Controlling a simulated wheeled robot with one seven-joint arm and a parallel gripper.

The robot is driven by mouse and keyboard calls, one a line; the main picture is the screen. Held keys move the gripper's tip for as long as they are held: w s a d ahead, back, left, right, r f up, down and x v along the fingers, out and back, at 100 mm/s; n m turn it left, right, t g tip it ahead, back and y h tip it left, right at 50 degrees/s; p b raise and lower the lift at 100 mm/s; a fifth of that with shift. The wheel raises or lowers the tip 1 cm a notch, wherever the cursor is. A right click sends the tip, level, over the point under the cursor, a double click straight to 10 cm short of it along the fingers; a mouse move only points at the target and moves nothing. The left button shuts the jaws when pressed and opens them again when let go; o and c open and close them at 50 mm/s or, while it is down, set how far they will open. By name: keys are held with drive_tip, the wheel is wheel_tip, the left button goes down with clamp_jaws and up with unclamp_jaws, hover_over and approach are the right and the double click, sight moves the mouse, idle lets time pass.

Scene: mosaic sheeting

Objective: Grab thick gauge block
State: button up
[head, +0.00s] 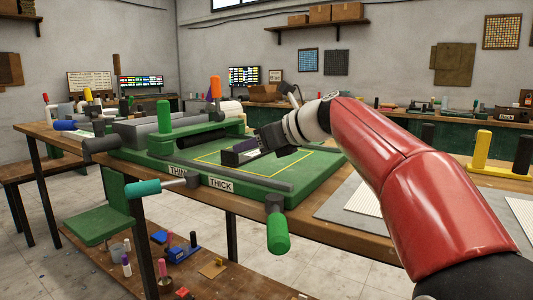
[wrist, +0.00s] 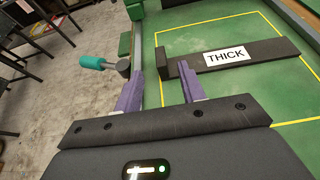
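The thick gauge block is a long dark grey bar (wrist: 272,49) with a white THICK label, lying over the green bed in the wrist view. Its left end shows just beyond and between my fingertips. My gripper (wrist: 161,70) has two purple fingers set apart, with a gap visible beside the block's end. I cannot tell whether the right finger touches the block. In the head view my gripper (head: 238,156) is low over the green bed, and its fingers largely hide the block.
The green bed (head: 310,166) has a yellow outline and THIN (head: 178,170) and THICK (head: 221,186) labels on its front edge. A teal handle (head: 143,188) and a green handle (head: 277,232) stick out in front. A green bridge (head: 190,137) stands behind-left.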

sight(229, 150)
drive_tip(key=shift+w+d, duration=0.2)
drive_tip(key=shift+w+a+f, duration=0.1)
drive_tip(key=shift+w+a, duration=0.1)
drive_tip(key=x, duration=0.7)
drive_tip(key=shift+s+a+f, duration=0.1)
drive_tip(key=shift+s+f, duration=0.15)
drive_tip(key=shift+f, duration=0.05)
drive_tip(key=shift+c, duration=0.4)
clamp_jaws()
drive_tip(key=shift+r, duration=0.1)
